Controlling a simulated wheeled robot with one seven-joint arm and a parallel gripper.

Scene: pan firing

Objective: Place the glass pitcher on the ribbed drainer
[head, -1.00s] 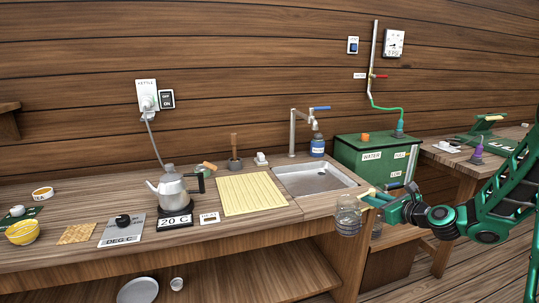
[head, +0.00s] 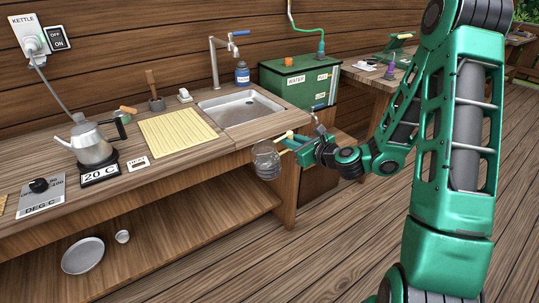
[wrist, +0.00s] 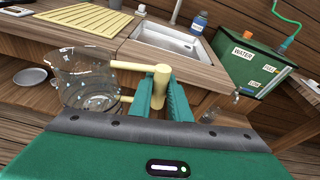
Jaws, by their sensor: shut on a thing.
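The glass pitcher (head: 266,158) hangs in front of the counter's front edge, below the sink. It is clear glass with a pale yellow handle. My gripper (head: 298,146) is shut on the pitcher's handle. The wrist view shows the handle (wrist: 160,85) between the fingers and the pitcher's glass body (wrist: 88,80) at left. The pale yellow ribbed drainer (head: 177,133) lies on the counter left of the sink, and its top is bare. It also shows at the upper left of the wrist view (wrist: 88,18).
The steel sink (head: 240,107) is right of the drainer. A kettle (head: 92,143) on a base stands left of it. A mortar (head: 156,103) and a blue bottle (head: 242,73) stand behind. A green water box (head: 300,82) is right of the sink.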

